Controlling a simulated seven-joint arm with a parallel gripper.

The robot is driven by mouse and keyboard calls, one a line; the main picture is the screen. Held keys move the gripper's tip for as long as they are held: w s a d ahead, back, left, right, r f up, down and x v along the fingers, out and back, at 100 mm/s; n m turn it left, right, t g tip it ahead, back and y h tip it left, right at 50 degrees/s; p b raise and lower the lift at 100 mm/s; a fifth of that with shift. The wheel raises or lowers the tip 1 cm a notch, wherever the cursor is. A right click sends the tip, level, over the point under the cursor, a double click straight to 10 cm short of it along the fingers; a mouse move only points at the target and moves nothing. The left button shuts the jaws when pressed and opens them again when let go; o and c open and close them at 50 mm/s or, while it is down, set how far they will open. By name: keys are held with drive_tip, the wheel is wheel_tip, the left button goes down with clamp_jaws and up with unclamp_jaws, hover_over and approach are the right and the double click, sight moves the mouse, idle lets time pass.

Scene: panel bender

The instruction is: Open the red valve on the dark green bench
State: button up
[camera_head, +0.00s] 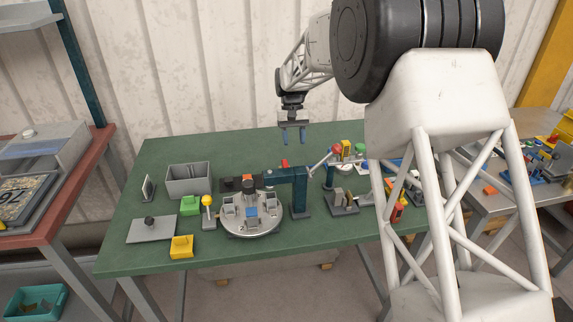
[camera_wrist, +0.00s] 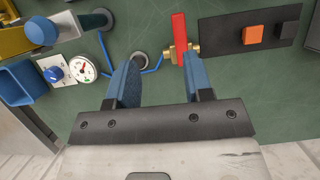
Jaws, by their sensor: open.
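The red valve has a red lever handle (camera_wrist: 179,32) on a brass body (camera_wrist: 181,54) in the wrist view. The lever lies up-down in that picture, across the body, and a blue line runs off to the left. In the head view a small red part of it (camera_head: 284,162) shows behind the dark blue machine arm. The dark green bench (camera_head: 165,160) carries it. My gripper (camera_head: 290,136) hangs fingers-down above the back of the bench, open and empty. In the wrist view its blue fingers (camera_wrist: 160,72) point toward the valve, with the right finger nearest the brass body; contact cannot be told.
A black plate with orange button (camera_wrist: 253,35) lies right of the valve in the wrist view. A dial gauge (camera_wrist: 82,69) and blue knob (camera_wrist: 54,73) lie left. The dark blue machine arm (camera_head: 300,190) and round grey turntable (camera_head: 265,227) stand in front. Bench space at back left is clear.

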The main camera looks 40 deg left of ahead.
sight(286, 164)
drive_tip(key=shift+s+a+f, duration=0.2)
drive_tip(key=shift+a+f, duration=0.3)
drive_tip(key=shift+a, duration=0.3)
drive_tip(key=shift+s+a+f, duration=0.15)
drive_tip(key=shift+a+f, duration=0.3)
drive_tip(key=shift+a, duration=0.3)
drive_tip(key=shift+x, duration=3.95)
drive_tip(key=shift+d, duration=0.15)
drive_tip(key=shift+c, duration=0.2)
drive_tip(key=shift+r, duration=0.1)
clamp_jaws()
